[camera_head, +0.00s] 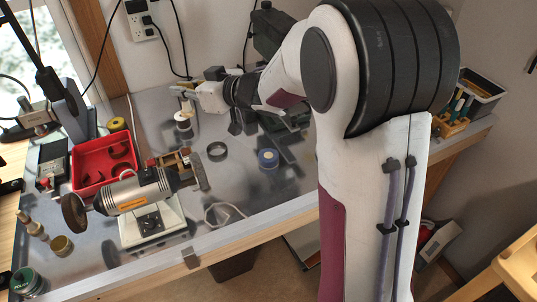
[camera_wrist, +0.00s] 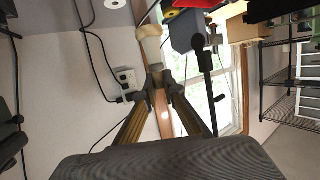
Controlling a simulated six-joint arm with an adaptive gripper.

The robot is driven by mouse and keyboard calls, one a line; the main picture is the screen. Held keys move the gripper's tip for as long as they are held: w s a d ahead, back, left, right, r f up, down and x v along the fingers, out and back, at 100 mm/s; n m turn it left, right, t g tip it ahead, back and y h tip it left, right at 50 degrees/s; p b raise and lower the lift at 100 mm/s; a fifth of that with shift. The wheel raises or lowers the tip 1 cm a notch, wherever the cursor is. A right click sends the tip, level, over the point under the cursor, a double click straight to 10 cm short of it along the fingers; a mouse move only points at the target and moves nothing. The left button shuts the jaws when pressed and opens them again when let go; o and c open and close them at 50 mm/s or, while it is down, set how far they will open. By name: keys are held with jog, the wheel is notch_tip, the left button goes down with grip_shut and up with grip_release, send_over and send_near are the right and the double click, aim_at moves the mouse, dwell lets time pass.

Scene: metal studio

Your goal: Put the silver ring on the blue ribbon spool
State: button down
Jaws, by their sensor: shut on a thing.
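My gripper (camera_head: 176,87) is shut at the far left side of the bench, raised above its top. In the wrist view my two fingertips (camera_wrist: 163,78) come together on a small thing, the silver ring, mostly hidden between them. A pale, tapering piece (camera_wrist: 151,45) shows at the fingertips; I cannot tell whether it touches them. The blue ribbon spool (camera_head: 268,159) lies flat on the grey bench, to the right of and nearer than my gripper, with nothing on it.
A white spool-like stand (camera_head: 183,124) is just below my gripper in the picture.

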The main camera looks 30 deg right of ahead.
jog(key=s+d, duration=0.4)
jog(key=d, duration=0.6)
send_over(269, 155)
jog(key=shift+f+m+h, duration=0.3)
jog(key=shift+f+h, duration=0.1)
jog(key=shift+f, duration=0.85)
jog(key=shift+f, duration=0.1)
notch_tip(269, 155, down, 6)
jog(key=shift+f, duration=0.15)
jog(key=shift+f, duration=1.75)
jog(key=shift+f, duration=0.2)
